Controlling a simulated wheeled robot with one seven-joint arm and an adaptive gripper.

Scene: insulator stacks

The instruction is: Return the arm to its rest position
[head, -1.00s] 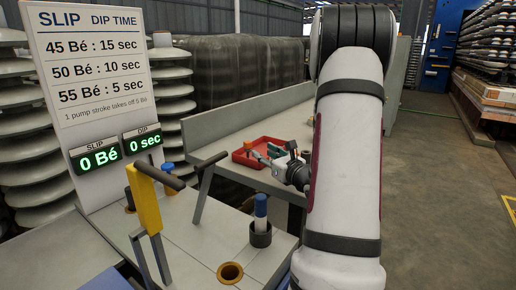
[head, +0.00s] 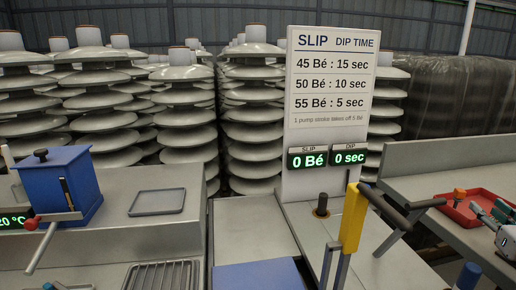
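Only a small part of my gripper (head: 504,238) shows, at the right edge in the head view, by the red tray (head: 456,213) on the grey bench. The rest of my arm is outside the picture. The fingertips are not clear, so I cannot tell whether the gripper is open or shut, or whether it touches the dark teal items (head: 486,212) beside it.
A slip and dip-time sign (head: 331,90) reads 0 Bé and 0 sec. A yellow pump handle (head: 353,217) stands before it. A blue box (head: 77,190) with a lever and a grey tray (head: 157,202) are at left. Insulator stacks (head: 254,130) fill the back.

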